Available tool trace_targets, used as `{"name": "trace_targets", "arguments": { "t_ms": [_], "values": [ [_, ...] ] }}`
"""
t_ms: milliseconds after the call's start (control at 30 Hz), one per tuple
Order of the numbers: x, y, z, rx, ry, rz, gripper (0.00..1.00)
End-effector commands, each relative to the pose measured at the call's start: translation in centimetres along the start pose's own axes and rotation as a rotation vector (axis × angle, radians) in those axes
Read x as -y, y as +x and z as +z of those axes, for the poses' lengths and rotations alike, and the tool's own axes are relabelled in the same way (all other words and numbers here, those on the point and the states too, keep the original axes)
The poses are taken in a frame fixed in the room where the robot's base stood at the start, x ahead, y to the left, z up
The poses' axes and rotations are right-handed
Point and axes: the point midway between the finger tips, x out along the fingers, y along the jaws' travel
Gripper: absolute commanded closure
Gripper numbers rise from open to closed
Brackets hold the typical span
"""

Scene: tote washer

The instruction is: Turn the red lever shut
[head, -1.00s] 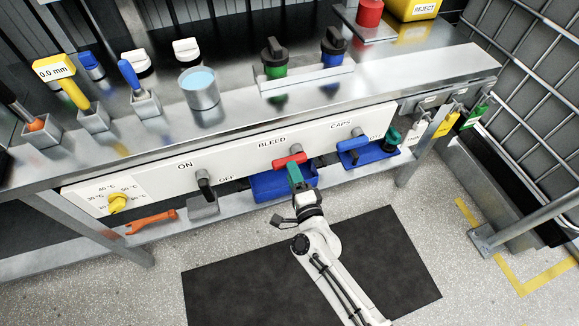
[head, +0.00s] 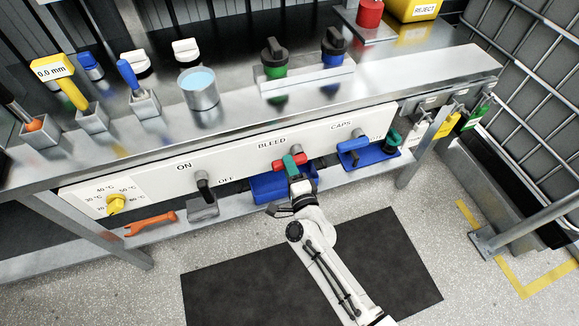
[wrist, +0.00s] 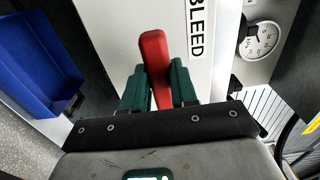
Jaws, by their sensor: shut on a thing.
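The red lever (head: 277,164) is on the white front panel under the word BLEED. In the head view it lies roughly crosswise, with its left part showing beside my gripper (head: 290,163). In the wrist view the red lever (wrist: 155,58) stands between the two green fingers of my gripper (wrist: 158,88). The fingers are shut on it from both sides. Part of the lever is hidden behind the fingers and the gripper body.
A black lever (head: 204,187) is at ON/OFF and a blue lever (head: 352,144) under CAPS. A blue bin (head: 264,188) sits below the red lever. A yellow knob (head: 116,203) and orange wrench (head: 150,223) are further left. A dark mat (head: 225,285) covers the floor.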

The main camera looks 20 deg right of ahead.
Motion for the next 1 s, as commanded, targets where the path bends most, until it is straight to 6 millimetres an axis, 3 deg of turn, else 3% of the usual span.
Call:
{"name": "trace_targets", "arguments": {
  "t_ms": [200, 667, 1000],
  "values": [
    [-0.05, -0.02, 0.0, 0.0, 0.0, 0.001, 1.0],
    [-0.15, -0.04, 0.0, 0.0, -0.015, 0.002, 1.0],
    [-0.91, -0.05, -0.09, 0.0, -0.185, 0.003, 1.0]
  ]
}}
